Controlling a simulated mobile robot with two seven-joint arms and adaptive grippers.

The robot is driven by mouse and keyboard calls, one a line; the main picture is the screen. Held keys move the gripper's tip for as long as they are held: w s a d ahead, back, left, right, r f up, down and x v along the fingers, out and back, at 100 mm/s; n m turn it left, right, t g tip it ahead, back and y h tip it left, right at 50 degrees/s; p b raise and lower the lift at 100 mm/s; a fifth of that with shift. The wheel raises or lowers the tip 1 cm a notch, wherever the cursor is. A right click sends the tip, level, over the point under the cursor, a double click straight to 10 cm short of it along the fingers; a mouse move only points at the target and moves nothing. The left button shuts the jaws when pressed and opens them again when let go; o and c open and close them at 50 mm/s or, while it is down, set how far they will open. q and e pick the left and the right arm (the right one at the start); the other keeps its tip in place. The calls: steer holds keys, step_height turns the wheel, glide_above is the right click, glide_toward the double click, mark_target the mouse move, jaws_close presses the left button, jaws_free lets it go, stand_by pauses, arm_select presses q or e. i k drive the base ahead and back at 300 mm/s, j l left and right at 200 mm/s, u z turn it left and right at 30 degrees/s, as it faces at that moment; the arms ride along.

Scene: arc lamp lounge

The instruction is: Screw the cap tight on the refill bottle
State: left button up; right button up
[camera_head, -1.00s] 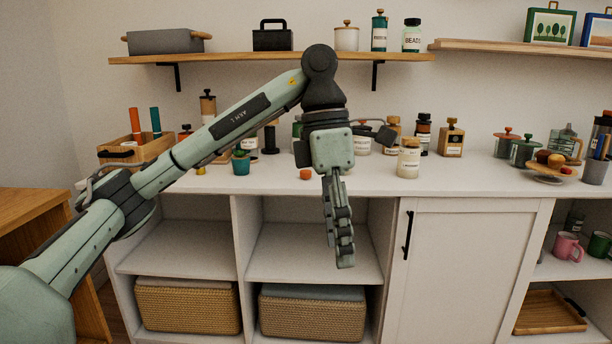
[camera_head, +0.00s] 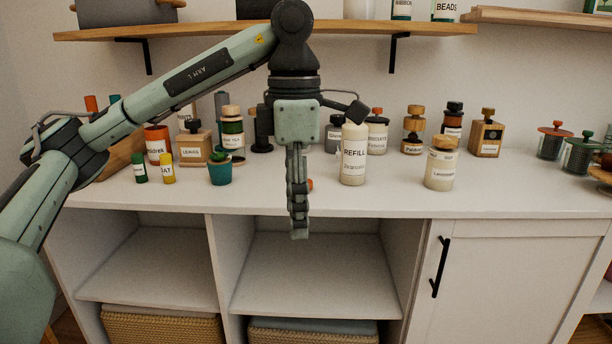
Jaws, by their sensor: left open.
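The refill bottle (camera_head: 354,155), cream with a white REFILL label, stands upright on the white counter. A dark part of my left arm's wrist overlaps its top, so I cannot tell whether a cap sits on it. A small orange piece (camera_head: 310,184) lies on the counter, mostly hidden behind my left gripper; I cannot tell if it is the cap. My left gripper (camera_head: 299,233) hangs pointing down, left of the bottle and in front of the counter edge, seen edge-on. It is open, with nothing visible in it. My right gripper is out of view.
A teal plant pot (camera_head: 219,173), green and yellow small bottles and several jars stand left and behind. The counter (camera_head: 390,199) has free room along its front. A shelf (camera_head: 230,30) runs above.

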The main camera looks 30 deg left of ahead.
mark_target(354, 143)
steer(key=i+j, duration=0.8)
